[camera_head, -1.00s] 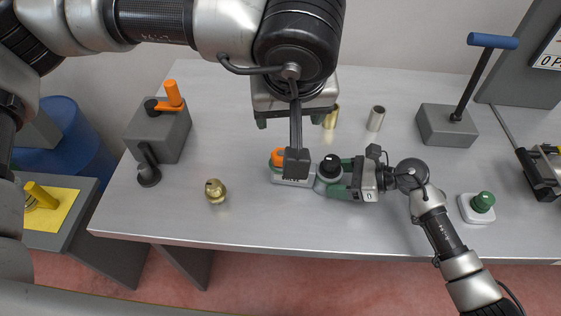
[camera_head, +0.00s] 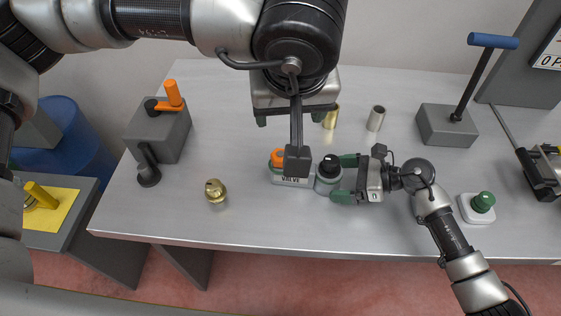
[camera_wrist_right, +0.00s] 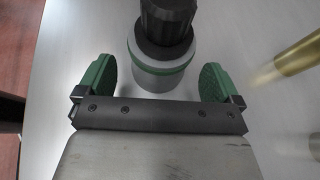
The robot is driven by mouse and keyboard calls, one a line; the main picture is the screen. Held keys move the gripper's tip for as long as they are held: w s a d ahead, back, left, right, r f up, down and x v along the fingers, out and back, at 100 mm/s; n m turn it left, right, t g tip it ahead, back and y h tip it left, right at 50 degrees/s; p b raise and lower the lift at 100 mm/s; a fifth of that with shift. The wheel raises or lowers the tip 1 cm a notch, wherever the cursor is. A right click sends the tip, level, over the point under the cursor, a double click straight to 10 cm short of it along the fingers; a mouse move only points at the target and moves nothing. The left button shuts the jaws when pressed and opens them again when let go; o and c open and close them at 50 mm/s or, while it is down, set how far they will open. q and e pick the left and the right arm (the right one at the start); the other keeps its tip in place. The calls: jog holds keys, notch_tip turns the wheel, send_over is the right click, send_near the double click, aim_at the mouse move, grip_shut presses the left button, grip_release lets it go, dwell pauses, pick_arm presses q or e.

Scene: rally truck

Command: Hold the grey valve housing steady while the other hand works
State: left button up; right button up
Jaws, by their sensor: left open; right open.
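The grey valve housing (camera_head: 292,181), lettered VALVE, lies on the metal bench with an orange part (camera_head: 278,156) at its left. At its right end is a round grey body with a green ring and a black knob (camera_head: 330,166). My right gripper (camera_head: 346,178) is open just right of that round end. In the right wrist view the round body (camera_wrist_right: 158,78) stands ahead between the open green fingers, with gaps both sides. My left gripper (camera_head: 290,119) is open and empty above and behind the housing. My left arm's dark stalk and block hide part of the housing.
A brass knob (camera_head: 215,190) stands left, a brass cylinder (camera_head: 331,118) and a grey cylinder (camera_head: 376,118) behind. A blue-handled lever box (camera_head: 447,124), a green button (camera_head: 483,202) and an orange-handled grey box (camera_head: 160,132) stand around.

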jog(key=v, duration=1.1)
jog(key=shift+f, duration=0.1)
